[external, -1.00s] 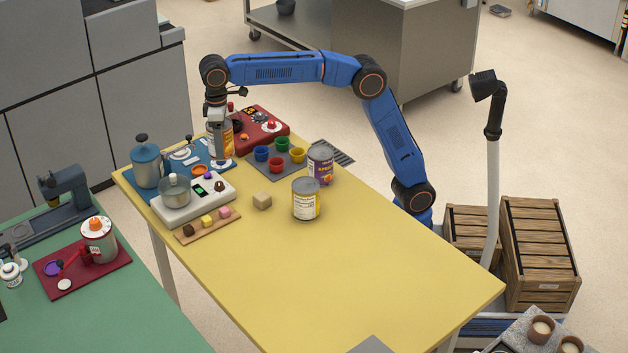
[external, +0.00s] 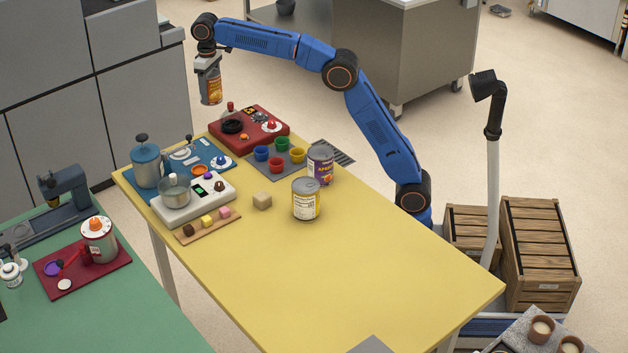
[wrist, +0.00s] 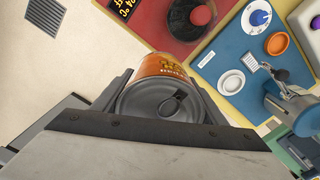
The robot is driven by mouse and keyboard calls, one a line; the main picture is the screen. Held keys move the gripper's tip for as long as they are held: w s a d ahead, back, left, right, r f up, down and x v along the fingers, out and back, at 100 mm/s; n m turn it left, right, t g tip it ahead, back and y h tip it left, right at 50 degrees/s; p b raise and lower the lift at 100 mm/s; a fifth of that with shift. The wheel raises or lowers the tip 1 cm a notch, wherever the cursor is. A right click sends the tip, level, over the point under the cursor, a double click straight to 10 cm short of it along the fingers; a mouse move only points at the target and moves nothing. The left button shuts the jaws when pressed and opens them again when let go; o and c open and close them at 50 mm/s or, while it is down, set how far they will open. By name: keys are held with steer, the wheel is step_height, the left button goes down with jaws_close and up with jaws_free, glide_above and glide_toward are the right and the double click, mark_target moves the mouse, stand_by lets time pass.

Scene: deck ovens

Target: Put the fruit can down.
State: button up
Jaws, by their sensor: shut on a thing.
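My gripper (external: 208,66) is shut on the fruit can (external: 211,90), a metal can with an orange label. It holds the can roughly upright in the air, higher than the far end of the yellow table (external: 280,270). In the wrist view the can's grey lid with its pull tab (wrist: 168,103) sits between the two fingers, and part of the orange label (wrist: 160,65) shows beyond it. The can's bottom is hidden in the wrist view.
A red control board (external: 273,136), a blue board (external: 213,152) and a grey mat with coloured cups (external: 283,171) crowd the table's far end. The table's near half is mostly clear.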

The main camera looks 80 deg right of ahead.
steer(key=s+d+f+m, duration=0.1)
steer(key=s+d+f, duration=0.1)
steer(key=d, duration=0.9)
steer(key=s+d+f+m, duration=0.1)
steer(key=s+d, duration=0.1)
steer(key=d, duration=0.9)
steer(key=s+d+f+m, duration=0.1)
steer(key=s+d+f, duration=0.1)
steer(key=d, duration=0.9)
steer(key=s+d+f+m, duration=0.1)
steer(key=s+d+f, duration=0.9)
steer(key=s+d, duration=0.2)
steer(key=s+d+f+m, duration=0.1)
steer(key=s+d+f, duration=0.9)
steer(key=s, duration=0.5)
steer(key=shift+s+d, duration=0.35)
steer(key=shift+d, duration=0.8)
